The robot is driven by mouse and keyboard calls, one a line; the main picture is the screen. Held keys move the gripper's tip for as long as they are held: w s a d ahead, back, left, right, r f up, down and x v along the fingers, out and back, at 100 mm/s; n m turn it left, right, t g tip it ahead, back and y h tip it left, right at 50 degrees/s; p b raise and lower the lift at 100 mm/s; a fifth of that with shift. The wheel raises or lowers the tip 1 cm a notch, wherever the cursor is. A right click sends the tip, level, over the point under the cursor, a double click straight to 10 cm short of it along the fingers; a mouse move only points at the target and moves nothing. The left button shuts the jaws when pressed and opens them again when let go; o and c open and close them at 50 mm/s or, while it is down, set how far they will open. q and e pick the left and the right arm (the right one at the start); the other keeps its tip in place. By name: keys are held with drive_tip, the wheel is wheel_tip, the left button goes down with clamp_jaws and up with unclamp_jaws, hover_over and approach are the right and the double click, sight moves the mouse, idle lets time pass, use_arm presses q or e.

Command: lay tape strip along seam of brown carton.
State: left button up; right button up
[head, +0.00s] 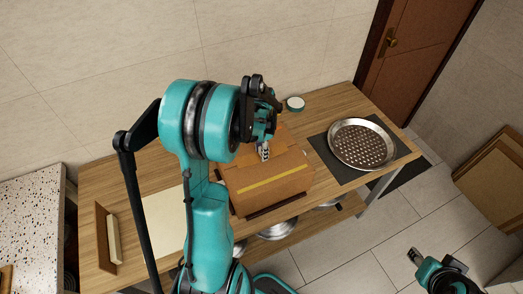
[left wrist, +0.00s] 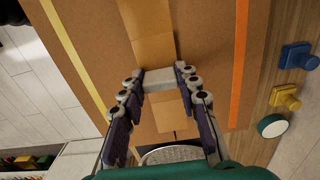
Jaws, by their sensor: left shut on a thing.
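The brown carton (head: 240,178) lies on the wooden table, partly hidden behind my left arm in the head view. In the left wrist view its cardboard top (left wrist: 205,25) fills the middle, with a lighter tan band (left wrist: 148,30) down its centre; I cannot tell whether this band is tape. My left gripper (left wrist: 160,80) is over this band, shut on a small pale piece (left wrist: 158,78), possibly an end of the tape strip. Whether the piece touches the carton is unclear. My right gripper (head: 414,257) is empty-looking at the lower right, away from the table; its jaws are too small to judge.
A yellow strip (head: 275,179) runs along the carton's near side; an orange strip (left wrist: 239,60) is on its other side. A round teal-and-white item (head: 295,103), a blue block (left wrist: 298,57) and a yellow block (left wrist: 285,98) are beside it. A perforated pan (head: 362,145) sits on a dark mat (head: 325,150).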

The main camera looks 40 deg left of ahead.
use_arm(q)
drive_tip(key=shift+f, duration=0.25)
drive_tip(key=o, duration=1.5)
drive_tip(key=shift+c, duration=0.2)
wheel_tip(320, 180, up, 12)
idle(0.7)
drive_tip(key=shift+d, duration=0.1)
